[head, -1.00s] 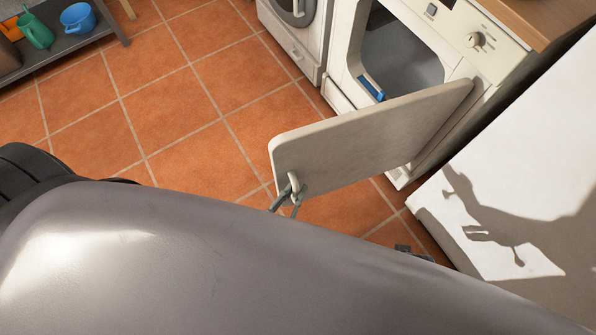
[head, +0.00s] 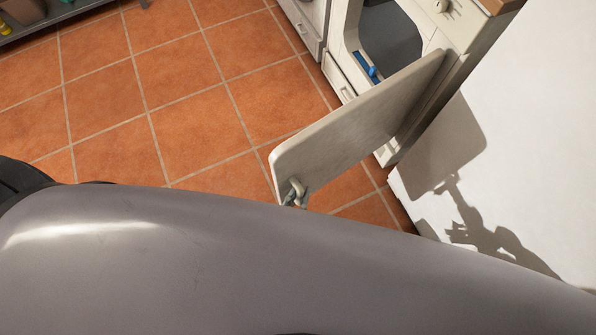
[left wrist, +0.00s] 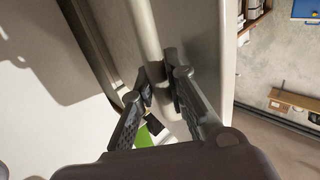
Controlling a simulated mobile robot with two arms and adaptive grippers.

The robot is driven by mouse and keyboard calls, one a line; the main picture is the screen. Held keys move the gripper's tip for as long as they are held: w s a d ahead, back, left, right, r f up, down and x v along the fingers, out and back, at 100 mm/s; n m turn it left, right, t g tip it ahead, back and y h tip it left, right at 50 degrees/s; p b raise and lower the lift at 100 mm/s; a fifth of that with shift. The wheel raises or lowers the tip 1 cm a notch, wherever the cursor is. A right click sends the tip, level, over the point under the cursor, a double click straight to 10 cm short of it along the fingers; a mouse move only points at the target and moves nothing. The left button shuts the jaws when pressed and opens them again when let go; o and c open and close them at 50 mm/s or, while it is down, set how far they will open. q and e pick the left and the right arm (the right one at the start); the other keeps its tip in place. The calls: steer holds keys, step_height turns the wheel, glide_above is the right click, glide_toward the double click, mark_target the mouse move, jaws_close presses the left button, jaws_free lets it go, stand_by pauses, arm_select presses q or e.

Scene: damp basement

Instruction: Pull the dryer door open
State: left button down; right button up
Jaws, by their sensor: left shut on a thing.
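The dryer door (head: 350,128) stands wide open, swung out from the white dryer (head: 349,55) at the upper right of the head view. The dryer's dark opening shows, with a small blue thing at its lower edge. My left gripper (head: 296,196) is shut on the door's handle (head: 299,187) at the door's free edge. In the left wrist view the two fingers (left wrist: 160,90) sit on either side of the pale handle bar (left wrist: 146,40). Most of my left arm and the lower part of the head view are covered by my own grey body. My right gripper is not visible.
A white machine (head: 306,22) stands left of the dryer. A large white surface (head: 500,130) is at the right, carrying shadows. A low grey shelf (head: 50,18) stands at the upper left. The tiled floor (head: 150,90) between is clear.

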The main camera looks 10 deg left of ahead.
arm_select(q)
steer(key=c, duration=1.8)
jaws_free()
steer(key=shift+d, duration=0.1)
steer(key=shift+s, duration=0.4)
steer(key=s+a, duration=0.2)
steer(key=s, duration=0.9)
